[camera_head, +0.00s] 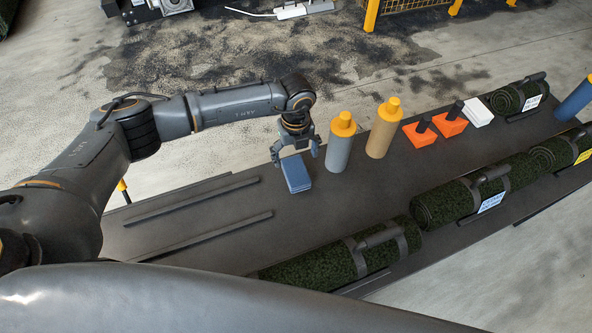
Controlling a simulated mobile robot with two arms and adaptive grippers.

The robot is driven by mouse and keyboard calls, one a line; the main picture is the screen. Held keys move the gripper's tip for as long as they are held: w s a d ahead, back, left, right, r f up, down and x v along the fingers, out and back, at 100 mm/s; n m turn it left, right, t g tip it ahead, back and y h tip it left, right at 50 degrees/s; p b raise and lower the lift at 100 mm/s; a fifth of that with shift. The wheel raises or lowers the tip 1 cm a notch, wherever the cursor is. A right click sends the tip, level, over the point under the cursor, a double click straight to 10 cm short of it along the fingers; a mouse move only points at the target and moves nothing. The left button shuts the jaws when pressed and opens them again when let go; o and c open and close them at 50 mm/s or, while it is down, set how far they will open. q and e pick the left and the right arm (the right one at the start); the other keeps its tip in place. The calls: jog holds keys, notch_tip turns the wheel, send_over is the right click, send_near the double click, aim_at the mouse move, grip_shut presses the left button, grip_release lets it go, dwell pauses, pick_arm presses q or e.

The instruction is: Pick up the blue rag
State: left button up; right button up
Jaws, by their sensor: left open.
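The blue rag (297,174) is a small folded blue block lying on the dark table (215,232), near its far edge. My left gripper (295,158) is open right above the rag, pointing down, with a finger on either side of its far end. I cannot tell whether the fingers touch it. My right gripper is not in view.
Just right of the rag stand a grey bottle (340,146) and a tan bottle (381,134) with yellow caps. Beyond are orange tools (419,134), a white block (477,112) and a blue bottle (575,100). Turf rolls (448,202) line the near edge. Two rails (190,203) lie left.

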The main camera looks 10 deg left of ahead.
aim_at(296, 170)
pick_arm(q)
jog(key=shift+f, duration=0.8)
jog(key=shift+w+f, duration=0.1)
jog(key=shift+f, duration=0.85)
notch_tip(296, 170, down, 4)
jog(key=shift+r, duration=0.2)
jog(key=shift+f, duration=0.35)
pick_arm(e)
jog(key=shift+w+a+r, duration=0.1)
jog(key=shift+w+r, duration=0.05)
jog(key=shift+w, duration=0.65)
pick_arm(q)
jog(key=shift+c, duration=0.2)
jog(key=c, duration=1.2)
